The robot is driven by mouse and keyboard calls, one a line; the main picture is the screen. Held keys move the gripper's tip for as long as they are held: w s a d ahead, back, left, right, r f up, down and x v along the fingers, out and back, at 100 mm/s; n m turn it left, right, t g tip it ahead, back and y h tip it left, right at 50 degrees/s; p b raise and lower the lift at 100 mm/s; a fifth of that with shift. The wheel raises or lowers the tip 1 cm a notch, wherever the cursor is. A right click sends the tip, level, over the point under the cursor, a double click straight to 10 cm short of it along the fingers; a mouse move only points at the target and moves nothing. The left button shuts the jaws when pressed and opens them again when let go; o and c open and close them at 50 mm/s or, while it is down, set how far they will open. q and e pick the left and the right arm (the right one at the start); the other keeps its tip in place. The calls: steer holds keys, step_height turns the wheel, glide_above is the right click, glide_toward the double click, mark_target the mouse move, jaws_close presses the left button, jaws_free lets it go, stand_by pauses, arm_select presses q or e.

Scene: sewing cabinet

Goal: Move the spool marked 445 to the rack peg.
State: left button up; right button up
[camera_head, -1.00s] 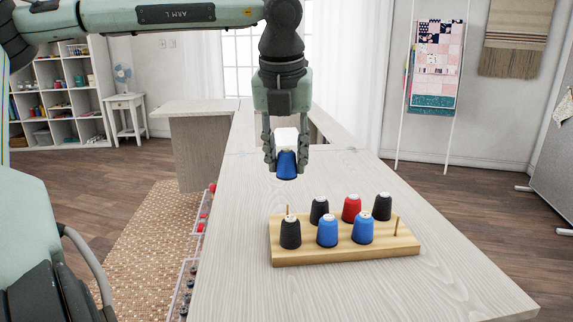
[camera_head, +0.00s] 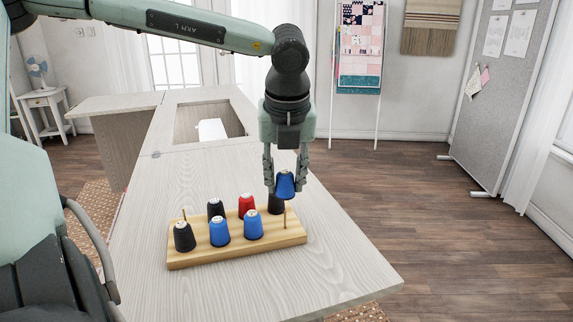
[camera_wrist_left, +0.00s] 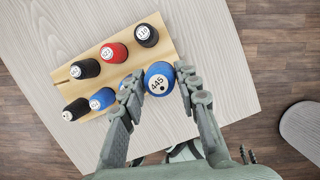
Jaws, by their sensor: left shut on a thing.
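The blue spool marked 445 (camera_wrist_left: 157,80) is between the fingers of my left gripper (camera_wrist_left: 160,92) in the left wrist view. In the head view the left gripper (camera_head: 285,183) is shut on this spool (camera_head: 286,187) and holds it upright above the right end of the wooden rack (camera_head: 240,249). A bare peg (camera_head: 285,218) stands on the rack's right end, just below the held spool. The spool is apart from the peg in the head view. Another bare peg (camera_head: 184,215) shows at the rack's left end. My right gripper is not in view.
The rack carries several spools: a black one (camera_head: 184,237) at front left, two blue ones (camera_head: 220,233), a red one (camera_head: 246,206) and black ones behind. The black spool (camera_head: 276,203) at back right is close beside the gripper. The table front (camera_head: 330,285) is clear.

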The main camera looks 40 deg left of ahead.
mark_target(285, 198)
arm_select(q)
steer(key=shift+d+f, duration=0.1)
steer(key=shift+f, duration=0.6)
steer(key=shift+f+b, duration=0.8)
steer(key=shift+b, duration=0.5)
steer(key=shift+f+b, duration=1.45)
steer(key=shift+b, duration=0.35)
steer(key=o, duration=1)
steer(key=shift+c, duration=0.2)
